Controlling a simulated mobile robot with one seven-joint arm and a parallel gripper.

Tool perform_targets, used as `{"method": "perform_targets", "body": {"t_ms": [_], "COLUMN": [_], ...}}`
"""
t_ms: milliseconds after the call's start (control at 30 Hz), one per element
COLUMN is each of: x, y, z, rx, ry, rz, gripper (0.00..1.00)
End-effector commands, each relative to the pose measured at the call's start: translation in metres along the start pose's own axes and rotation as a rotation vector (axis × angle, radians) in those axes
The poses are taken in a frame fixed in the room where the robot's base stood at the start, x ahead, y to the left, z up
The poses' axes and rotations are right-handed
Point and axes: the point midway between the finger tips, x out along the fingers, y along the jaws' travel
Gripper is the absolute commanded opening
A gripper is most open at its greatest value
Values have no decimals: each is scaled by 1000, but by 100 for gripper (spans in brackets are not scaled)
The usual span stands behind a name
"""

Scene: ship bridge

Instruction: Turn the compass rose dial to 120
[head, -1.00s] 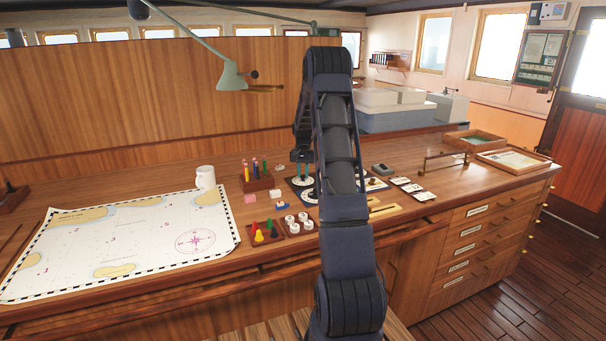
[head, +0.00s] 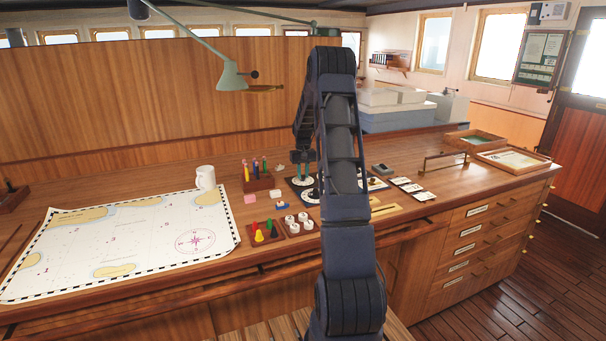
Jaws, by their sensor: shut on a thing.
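A dark panel (head: 293,190) with white round dials lies on the chart table, partly hidden behind my arm. My gripper (head: 303,162) points down over the back left dial (head: 303,182). The dial's marks and pointer are too small to read. I cannot tell from its face whether it is the compass rose dial. Another dial in front of it is partly hidden by my arm.
A chart (head: 130,240) and a white mug (head: 205,177) lie to the left. A pen holder (head: 258,180), a tray of coloured pieces (head: 262,233) and white round pieces (head: 298,223) are near the panel. Cards (head: 407,187) and wooden trays (head: 512,160) are to the right.

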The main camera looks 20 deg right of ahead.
Motion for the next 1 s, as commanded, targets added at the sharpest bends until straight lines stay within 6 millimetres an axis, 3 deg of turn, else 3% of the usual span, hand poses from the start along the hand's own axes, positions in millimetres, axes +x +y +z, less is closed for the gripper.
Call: {"method": "perform_targets", "body": {"t_ms": [567, 600, 667, 1000], "x": [0, 0, 0, -2], "y": [0, 0, 0, 0], "z": [0, 0, 0, 0], "rx": [-38, -38, -38, -38], "ry": [-1, -1, -1, 0], "rz": [0, 0, 0, 0], "gripper": [0, 29, 41, 43]}}
